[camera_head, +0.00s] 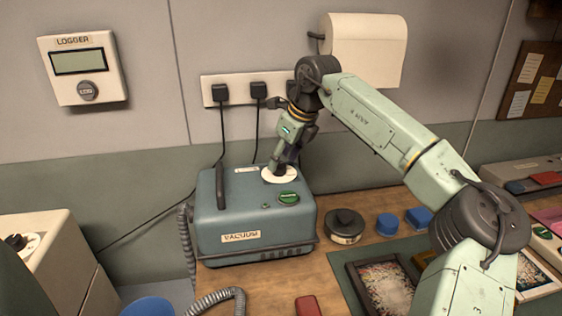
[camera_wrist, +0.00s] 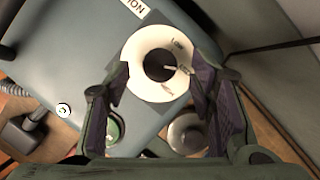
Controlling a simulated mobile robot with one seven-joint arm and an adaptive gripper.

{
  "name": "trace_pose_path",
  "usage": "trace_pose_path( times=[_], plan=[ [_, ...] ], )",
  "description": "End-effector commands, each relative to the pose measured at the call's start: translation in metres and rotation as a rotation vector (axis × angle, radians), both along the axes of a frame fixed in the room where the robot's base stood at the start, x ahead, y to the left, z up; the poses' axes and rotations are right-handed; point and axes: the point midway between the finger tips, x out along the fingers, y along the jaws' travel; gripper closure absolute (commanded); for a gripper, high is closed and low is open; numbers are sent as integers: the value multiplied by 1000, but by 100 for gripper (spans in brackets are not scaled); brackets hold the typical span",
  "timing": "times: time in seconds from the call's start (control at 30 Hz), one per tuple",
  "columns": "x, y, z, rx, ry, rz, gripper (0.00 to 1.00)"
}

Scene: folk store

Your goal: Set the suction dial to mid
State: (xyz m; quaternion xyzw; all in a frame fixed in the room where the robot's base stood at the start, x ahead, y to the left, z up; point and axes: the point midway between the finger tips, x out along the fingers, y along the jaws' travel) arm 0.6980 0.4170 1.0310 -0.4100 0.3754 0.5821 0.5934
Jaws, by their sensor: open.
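The suction dial is a white disc with a dark round knob on top of the blue-grey vacuum box (camera_head: 252,222). In the head view part of the dial (camera_head: 268,176) is hidden behind my gripper (camera_head: 283,166). In the wrist view the dial (camera_wrist: 140,48) shows LOW at its upper right and more lettering at its right and lower right. A light mark on the knob (camera_wrist: 154,66) points right, toward the middle label, which is partly unclear. My gripper (camera_wrist: 160,82) is open, its fingers on either side of the knob; I cannot tell whether they touch it.
A green button (camera_head: 289,198) sits on the box in front of the dial. The box's black handle (camera_head: 221,187) stands to the left. Two plugs and cords run to a wall socket strip (camera_head: 239,91) behind. A dark round tin (camera_head: 344,225) stands to the right.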

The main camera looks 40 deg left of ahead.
Motion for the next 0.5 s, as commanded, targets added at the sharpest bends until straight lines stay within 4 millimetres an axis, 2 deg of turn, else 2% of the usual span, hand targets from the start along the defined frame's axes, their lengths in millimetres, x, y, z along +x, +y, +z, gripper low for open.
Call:
trace_pose_path(
  times=[0.03, 0.3, 0.5],
  plan=[
    [0, -4, 11, 1, -5, -2, 50],
    [-2, -26, 64, 1, -4, -3, 50],
    [-3, -36, 87, 1, -4, -1, 50]
  ],
)
